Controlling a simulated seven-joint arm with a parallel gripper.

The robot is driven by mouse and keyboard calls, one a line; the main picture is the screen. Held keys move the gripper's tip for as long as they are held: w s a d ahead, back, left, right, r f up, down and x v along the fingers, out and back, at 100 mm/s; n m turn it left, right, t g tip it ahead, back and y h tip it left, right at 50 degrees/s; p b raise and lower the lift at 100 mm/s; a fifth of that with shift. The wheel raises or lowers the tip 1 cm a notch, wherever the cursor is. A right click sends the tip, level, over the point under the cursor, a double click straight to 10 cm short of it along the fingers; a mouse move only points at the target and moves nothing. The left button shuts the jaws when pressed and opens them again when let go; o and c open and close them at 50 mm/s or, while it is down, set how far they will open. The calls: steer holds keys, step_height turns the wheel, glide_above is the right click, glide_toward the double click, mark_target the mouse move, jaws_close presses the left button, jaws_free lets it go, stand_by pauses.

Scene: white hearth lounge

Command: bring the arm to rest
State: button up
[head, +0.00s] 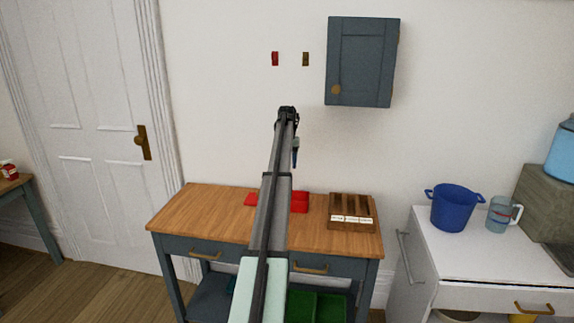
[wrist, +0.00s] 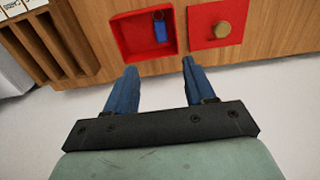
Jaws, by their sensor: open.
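My gripper (head: 295,150) is raised in front of the white wall, above the wooden table (head: 215,210), on my outstretched arm. In the wrist view my gripper (wrist: 159,66) has its two blue fingers apart with nothing between them. Beyond the fingertips lies an open red box (wrist: 125,38) with a small blue item (wrist: 161,30) inside, which has a dark top end. Beside it is a red lid (wrist: 203,35) with a brass knob. In the head view my arm partly hides the red box (head: 300,202).
A slotted wooden rack (head: 365,221) with white labels stands at the table's right. A shut grey-blue cabinet (head: 362,60) hangs on the wall, near a red hook (head: 275,58) and a brown hook (head: 305,58). A blue pot (head: 453,210) and a jug (head: 499,214) stand on the right counter.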

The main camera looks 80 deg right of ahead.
stand_by(0.3)
